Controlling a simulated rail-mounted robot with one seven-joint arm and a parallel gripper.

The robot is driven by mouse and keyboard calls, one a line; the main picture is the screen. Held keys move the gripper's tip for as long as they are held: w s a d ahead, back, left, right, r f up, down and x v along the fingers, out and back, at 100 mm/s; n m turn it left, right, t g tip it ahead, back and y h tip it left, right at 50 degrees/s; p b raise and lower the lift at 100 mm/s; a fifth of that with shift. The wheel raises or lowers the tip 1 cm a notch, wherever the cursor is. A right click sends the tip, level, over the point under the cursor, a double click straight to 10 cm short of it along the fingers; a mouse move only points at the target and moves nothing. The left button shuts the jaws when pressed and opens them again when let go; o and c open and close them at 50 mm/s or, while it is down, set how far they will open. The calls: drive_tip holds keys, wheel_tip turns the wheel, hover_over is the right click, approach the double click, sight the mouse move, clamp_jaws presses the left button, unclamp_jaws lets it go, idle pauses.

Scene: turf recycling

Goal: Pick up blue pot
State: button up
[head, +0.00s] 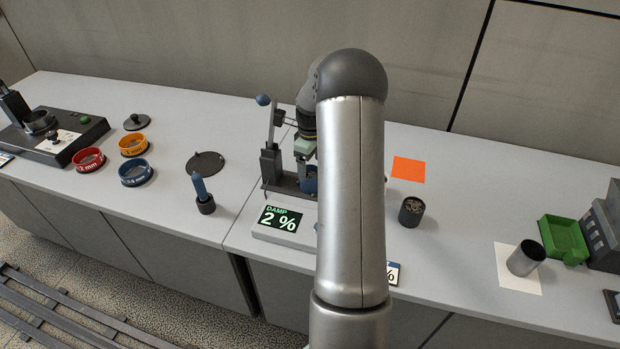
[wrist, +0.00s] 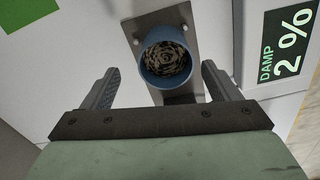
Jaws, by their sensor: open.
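The blue pot (wrist: 163,85) stands upright on a grey metal plate (wrist: 180,20) in the wrist view, filled with brown shredded material. In the head view a small part of the blue pot (head: 309,186) shows left of my arm; the rest is hidden. My gripper (wrist: 160,70) is open and empty. Its two fingers lie to the left and right of the pot in the wrist view, with a gap on each side. In the head view my gripper (head: 305,150) is partly hidden behind my arm, just above the pot.
A damp meter reading 2 % (head: 281,219) sits in front of the pot. A lever stand with a blue knob (head: 264,100) rises close on the left. A dark cup (head: 411,212) stands to the right, near an orange sheet (head: 408,170). Coloured sieve rings (head: 136,172) lie far left.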

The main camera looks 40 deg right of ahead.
sight(309, 171)
drive_tip(key=f, duration=0.1)
drive_tip(key=f+p, duration=0.1)
drive_tip(key=f, duration=0.3)
drive_tip(key=shift+s+a+p, duration=0.1)
drive_tip(key=shift+a+p, duration=0.2)
drive_tip(key=shift+a, duration=0.05)
drive_tip(key=c, duration=1.2)
